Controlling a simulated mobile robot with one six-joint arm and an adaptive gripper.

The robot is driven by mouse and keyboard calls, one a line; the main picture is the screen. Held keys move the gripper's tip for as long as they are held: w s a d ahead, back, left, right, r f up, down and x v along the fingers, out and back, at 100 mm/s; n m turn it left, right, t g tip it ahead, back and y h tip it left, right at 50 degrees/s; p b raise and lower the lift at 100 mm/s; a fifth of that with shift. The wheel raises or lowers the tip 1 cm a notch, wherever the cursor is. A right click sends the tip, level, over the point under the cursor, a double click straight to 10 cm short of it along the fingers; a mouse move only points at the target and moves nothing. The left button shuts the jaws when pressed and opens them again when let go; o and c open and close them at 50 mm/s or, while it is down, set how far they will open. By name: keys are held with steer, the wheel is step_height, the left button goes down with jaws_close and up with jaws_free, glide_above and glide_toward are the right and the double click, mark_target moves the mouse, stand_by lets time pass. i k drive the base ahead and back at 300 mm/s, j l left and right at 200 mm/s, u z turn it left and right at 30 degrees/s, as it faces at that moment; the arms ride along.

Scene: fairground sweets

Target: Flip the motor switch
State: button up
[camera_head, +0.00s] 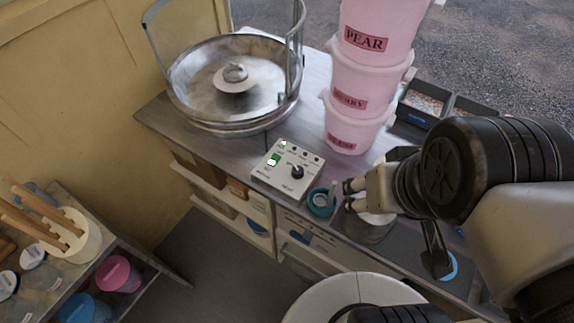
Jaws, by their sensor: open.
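A pale control box (288,172) sits near the front edge of the metal counter, in front of the round metal pan.
A large round metal pan (228,125) stands behind the box. Stacked pink tubs (345,135) stand at the back right. A teal ring-shaped item (321,203) and the grey cup (370,232) lie between box and arm. A shelf with jars and sticks is lower left.

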mark_target(275, 158)
steer(key=i+j+z, duration=0.15)
steer(key=j+z, duration=0.55)
steer(key=j, duration=0.25)
steer(key=i+j+z, duration=0.1)
steer(key=j+z, duration=0.25)
steer(key=j, duration=0.2)
